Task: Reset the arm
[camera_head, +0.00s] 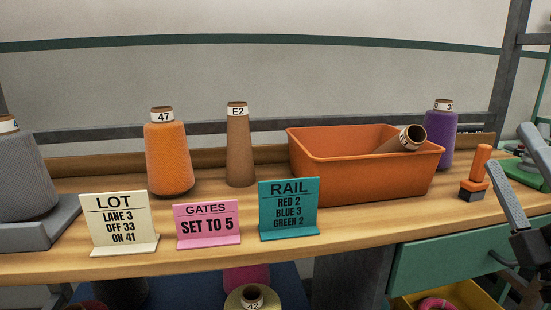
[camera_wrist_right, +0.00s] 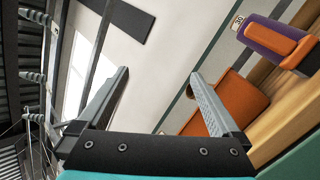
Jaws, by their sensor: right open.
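My right gripper (camera_head: 508,147) is at the right edge of the head view, over the right end of the bench. Its two grey fingers point up and left and stand apart. In the right wrist view the right gripper (camera_wrist_right: 160,76) is open with nothing between its fingers. The orange-handled tool (camera_head: 478,172) stands on the bench just left of it, apart from the fingers as far as I can tell. My left gripper is in neither view.
The wooden bench (camera_head: 350,222) carries an orange bin (camera_head: 350,181) with a brown cone leaning inside, an orange cone (camera_head: 168,155), a brown cone (camera_head: 239,150) and a purple cone (camera_head: 440,135). Three signs, LOT (camera_head: 119,222), GATES (camera_head: 207,224) and RAIL (camera_head: 289,208), line the front.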

